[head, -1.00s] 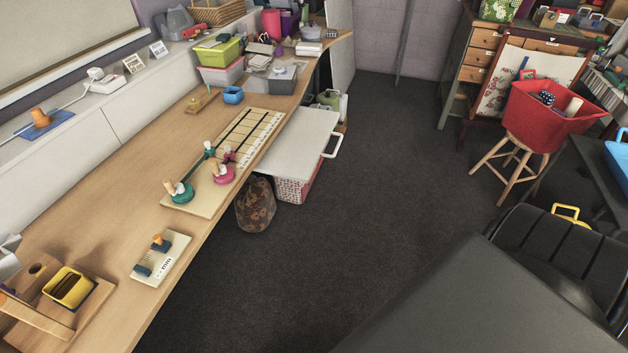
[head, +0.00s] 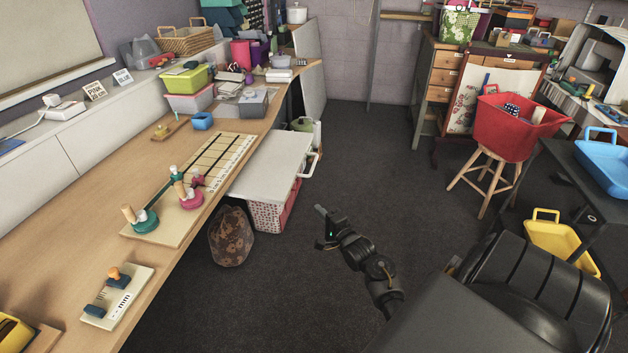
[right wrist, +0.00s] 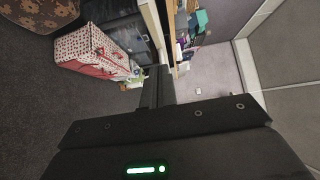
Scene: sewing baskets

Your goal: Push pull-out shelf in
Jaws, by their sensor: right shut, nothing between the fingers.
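The pull-out shelf (head: 270,165) is a pale flat board that sticks out from under the right side of the wooden workbench (head: 75,245). A white handle (head: 313,164) is on its outer edge. My right gripper (head: 321,212) is shut and empty, over the floor in front of the shelf and to the right of it, apart from it. In the right wrist view my right gripper (right wrist: 158,85) shows as a dark shut shape. My left gripper is not in view.
A patterned box (head: 268,216) stands under the shelf, with a brown patterned bag (head: 231,236) beside it. A red basket (head: 518,125) sits on a wooden stool (head: 488,178) at the right. The dark floor between is clear.

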